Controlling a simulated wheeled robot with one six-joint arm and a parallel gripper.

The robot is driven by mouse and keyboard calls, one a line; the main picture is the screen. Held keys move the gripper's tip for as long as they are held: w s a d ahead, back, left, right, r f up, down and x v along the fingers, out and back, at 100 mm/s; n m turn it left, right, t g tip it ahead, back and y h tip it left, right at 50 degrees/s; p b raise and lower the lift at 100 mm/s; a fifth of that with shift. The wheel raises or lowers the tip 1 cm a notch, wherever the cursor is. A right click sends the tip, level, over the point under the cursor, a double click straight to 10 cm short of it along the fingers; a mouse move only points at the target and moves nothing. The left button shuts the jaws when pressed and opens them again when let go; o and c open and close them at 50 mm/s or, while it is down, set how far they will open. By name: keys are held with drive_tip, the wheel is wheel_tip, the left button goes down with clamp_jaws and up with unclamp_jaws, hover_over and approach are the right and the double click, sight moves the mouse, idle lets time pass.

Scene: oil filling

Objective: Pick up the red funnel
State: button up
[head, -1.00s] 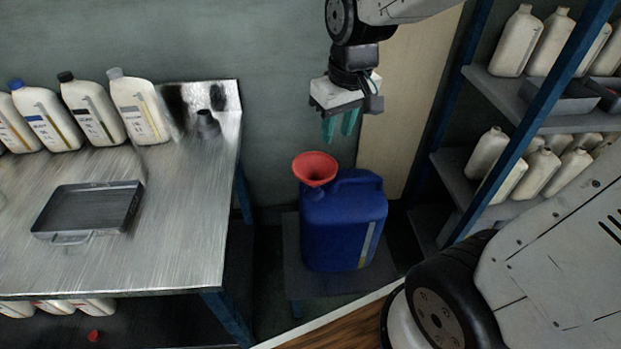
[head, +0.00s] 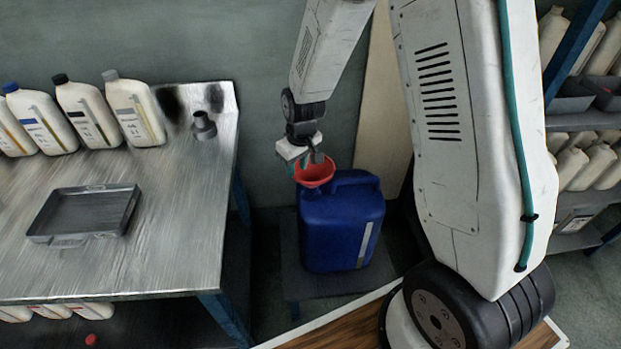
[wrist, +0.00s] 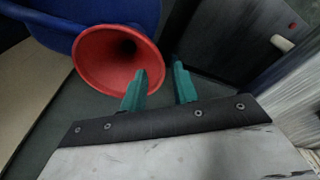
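The red funnel (head: 314,174) sits upright in the top of the blue canister (head: 340,228), left of its handle. In the wrist view, the funnel (wrist: 98,66) opens toward the camera, with the blue canister (wrist: 60,14) behind it. My gripper (head: 305,163) is at the funnel's rim. In the wrist view, the teal fingers of my gripper (wrist: 157,76) are apart. The left finger overlaps the funnel's mouth, and the right finger is just outside the rim. The rim's right edge appears between them; contact cannot be told.
The canister stands on a low dark stand (head: 290,265). A metal table (head: 150,240) at left bears a grey tray (head: 85,212), several white bottles (head: 134,110) and a small dark funnel (head: 203,126). Shelves with bottles (head: 590,165) stand at right.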

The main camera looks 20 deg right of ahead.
sight(295, 179)
drive_tip(key=f, duration=0.3)
drive_tip(key=shift+w+a+f, duration=0.15)
drive_tip(key=shift+w+f, duration=0.2)
drive_tip(key=shift+f, duration=0.05)
clamp_jaws()
drive_tip(key=shift+r, duration=0.1)
